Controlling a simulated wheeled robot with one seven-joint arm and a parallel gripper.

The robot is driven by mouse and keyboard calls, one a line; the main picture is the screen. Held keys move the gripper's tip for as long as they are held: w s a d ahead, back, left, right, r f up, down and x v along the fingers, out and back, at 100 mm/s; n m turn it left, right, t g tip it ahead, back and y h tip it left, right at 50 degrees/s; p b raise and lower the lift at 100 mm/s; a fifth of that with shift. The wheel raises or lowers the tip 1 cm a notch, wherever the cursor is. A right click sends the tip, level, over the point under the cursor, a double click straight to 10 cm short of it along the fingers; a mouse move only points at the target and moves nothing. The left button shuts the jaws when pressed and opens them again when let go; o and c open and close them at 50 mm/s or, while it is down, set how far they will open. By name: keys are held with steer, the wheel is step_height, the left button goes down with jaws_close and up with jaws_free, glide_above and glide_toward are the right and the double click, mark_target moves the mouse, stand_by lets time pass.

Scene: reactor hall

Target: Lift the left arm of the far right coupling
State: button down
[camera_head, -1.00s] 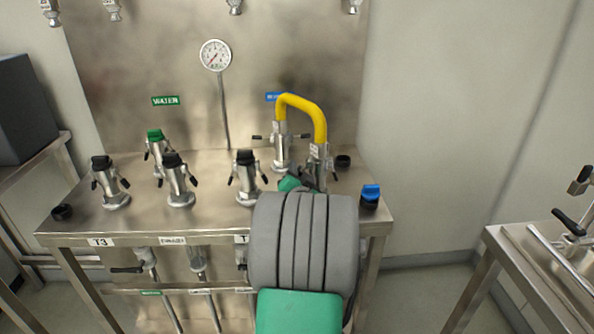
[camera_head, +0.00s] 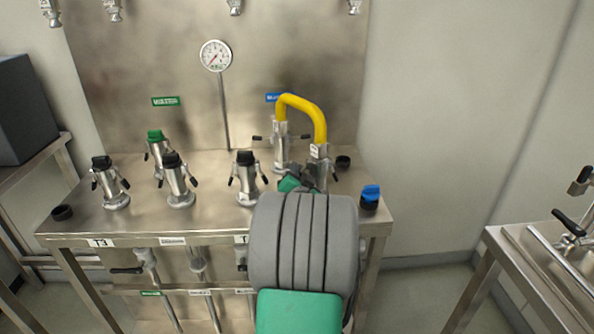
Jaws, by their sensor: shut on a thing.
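The far right coupling (camera_head: 320,153) is a silver fitting at the right of the steel table, joined by a yellow hose (camera_head: 305,103) to another silver coupling (camera_head: 280,150) behind and to its left. My gripper (camera_head: 308,181) is at the left side of the far right coupling, shut at its left arm. That left arm is mostly hidden by the dark fingers and my green and grey wrist. The coupling's right arm (camera_head: 334,174) shows as a small dark lever. The coupling stands upright.
Several other couplings stand to the left, one with a green cap (camera_head: 156,137) and one with a black cap (camera_head: 245,157). A blue cap (camera_head: 371,193) sits at the table's right edge. A black cap (camera_head: 343,162) lies behind it. A gauge (camera_head: 215,56) is on the back panel.

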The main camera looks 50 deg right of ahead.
steer(key=shift+r, duration=0.1)
steer(key=m, duration=0.1)
steer(key=r+m, duration=0.1)
steer(key=m, duration=0.1)
steer(key=w+a+m, duration=0.1)
steer(key=m, duration=0.1)
steer(key=shift+r, duration=0.35)
steer(key=shift+w+a+r+m+b, duration=0.15)
steer(key=shift+r+m, duration=0.3)
steer(key=shift+m, duration=0.7)
steer(key=shift+s+d+r+m+b, duration=0.15)
steer(key=shift+r+m, duration=0.3)
steer(key=shift+m, duration=0.75)
steer(key=shift+w+a+r+m+b, duration=0.2)
steer(key=shift+r+m, duration=0.25)
steer(key=shift+m, duration=0.7)
steer(key=shift+d, duration=0.1)
steer(key=c, duration=1.8)
jaws_free()
steer(key=shift+s, duration=0.1)
steer(key=v, duration=0.7)
steer(key=shift+s+a, duration=0.2)
steer(key=shift+a, duration=0.05)
